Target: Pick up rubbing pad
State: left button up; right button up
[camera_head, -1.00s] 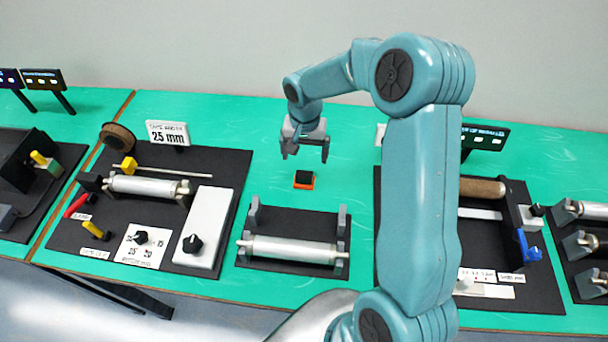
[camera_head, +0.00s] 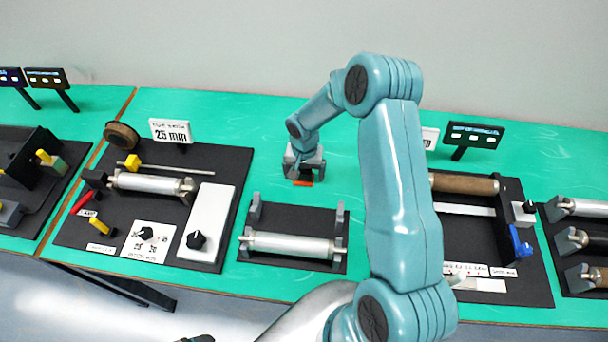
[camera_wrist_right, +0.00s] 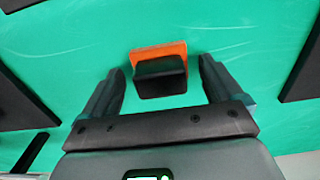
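The rubbing pad (camera_head: 303,183), a small orange base with a black block on top, lies on the green table behind the middle roller stand. In the head view it is mostly hidden by my right gripper (camera_head: 302,177), which is down at it. In the right wrist view the pad (camera_wrist_right: 158,71) shows between the two spread fingers of my right gripper (camera_wrist_right: 161,67). There is a gap on each side, and neither finger appears to touch it. My left gripper cannot be made out.
The middle stand (camera_head: 293,263) holds a metal roller just in front of the pad. A black board with knobs (camera_head: 218,158) is to the left. Another board (camera_head: 455,228) with a brown roller is to the right. Green table around the pad is clear.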

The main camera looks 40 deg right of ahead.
jog(key=shift+w, duration=0.1)
jog(key=c, duration=1)
jog(key=shift+c, duration=0.2)
notch_tip(320, 180, up, 20)
jog(key=b, duration=0.3)
jog(key=shift+o, duration=0.7)
